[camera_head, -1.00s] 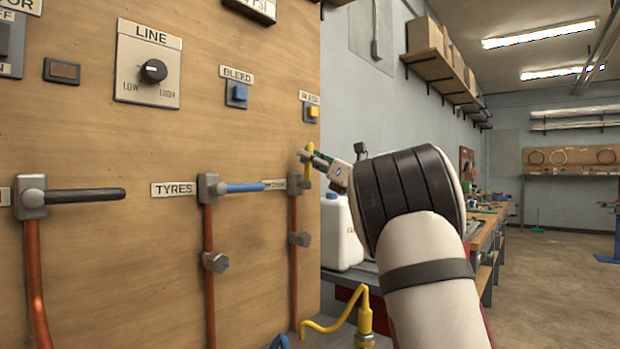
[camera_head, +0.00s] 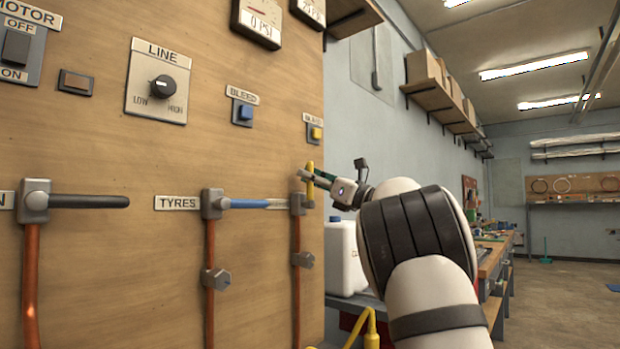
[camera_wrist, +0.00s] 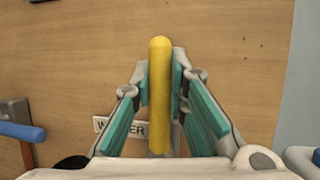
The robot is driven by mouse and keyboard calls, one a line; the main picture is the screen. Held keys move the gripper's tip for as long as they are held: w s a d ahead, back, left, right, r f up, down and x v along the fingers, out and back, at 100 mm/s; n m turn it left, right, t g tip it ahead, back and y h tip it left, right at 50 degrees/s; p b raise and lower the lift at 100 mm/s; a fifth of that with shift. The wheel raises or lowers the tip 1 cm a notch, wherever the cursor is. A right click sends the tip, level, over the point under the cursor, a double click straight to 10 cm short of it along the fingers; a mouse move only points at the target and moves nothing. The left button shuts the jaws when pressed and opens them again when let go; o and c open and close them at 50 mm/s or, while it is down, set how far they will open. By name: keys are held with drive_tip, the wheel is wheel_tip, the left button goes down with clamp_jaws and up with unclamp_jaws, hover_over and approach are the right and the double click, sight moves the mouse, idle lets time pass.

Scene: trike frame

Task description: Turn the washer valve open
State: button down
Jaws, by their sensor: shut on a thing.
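The washer valve's yellow handle (camera_head: 310,181) is on the right part of the wooden panel, on a grey valve body (camera_head: 298,204) above a copper pipe. My gripper (camera_head: 309,178) is shut on the yellow handle. In the wrist view the handle (camera_wrist: 159,95) stands upright in the picture, between the green pads of my gripper (camera_wrist: 160,85). A white label (camera_wrist: 118,128), partly hidden behind a finger, reads in part as "WASHER". In the head view my fingers hide some of the handle.
The tyres valve's blue handle (camera_head: 250,204) lies level just left of the washer valve. A black-handled valve (camera_head: 75,201) is farther left. A white jug (camera_head: 344,257) stands on a bench right of the panel.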

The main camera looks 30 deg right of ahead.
drive_tip(key=c, duration=1.5)
unclamp_jaws()
drive_tip(key=shift+f, duration=0.1)
drive_tip(key=shift+c, duration=0.2)
drive_tip(key=v, duration=1.2)
